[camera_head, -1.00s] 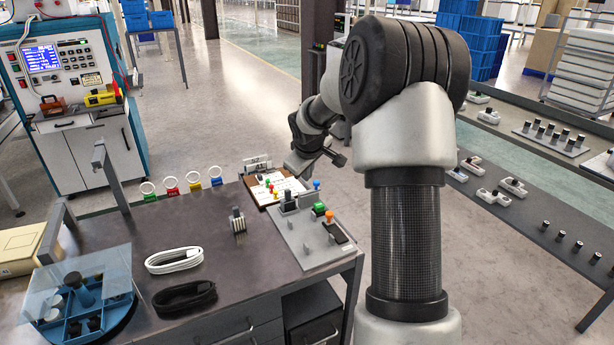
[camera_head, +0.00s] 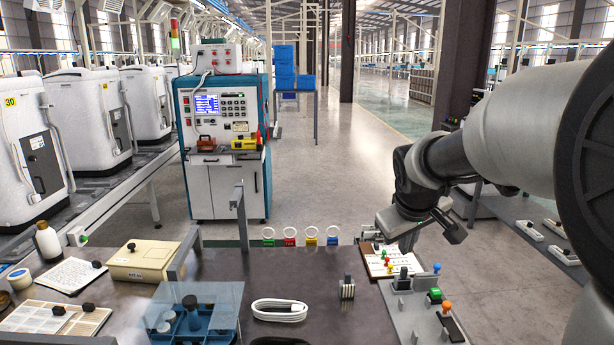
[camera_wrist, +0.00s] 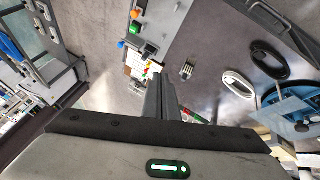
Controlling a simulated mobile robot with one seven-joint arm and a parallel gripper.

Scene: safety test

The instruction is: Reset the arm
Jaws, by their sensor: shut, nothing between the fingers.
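My arm reaches in from the right of the head view, and my gripper (camera_head: 455,234) hangs above the right rear part of the dark workbench (camera_head: 320,266). In the wrist view my gripper (camera_wrist: 163,82) shows its fingers together with nothing between them. Below it are a clipboard (camera_head: 374,262) with small coloured pegs and a grey panel (camera_head: 405,315) with coloured knobs. My gripper appears apart from both. Part of the panel's surroundings is hidden by my arm.
The bench also holds a white cable (camera_head: 280,311), a blue tray with a clear cover (camera_head: 205,300), a beige box (camera_head: 140,260) and several coloured ring-topped tags (camera_head: 290,237) at its back edge. A test cabinet (camera_head: 224,185) stands behind. Open floor lies beyond the bench.

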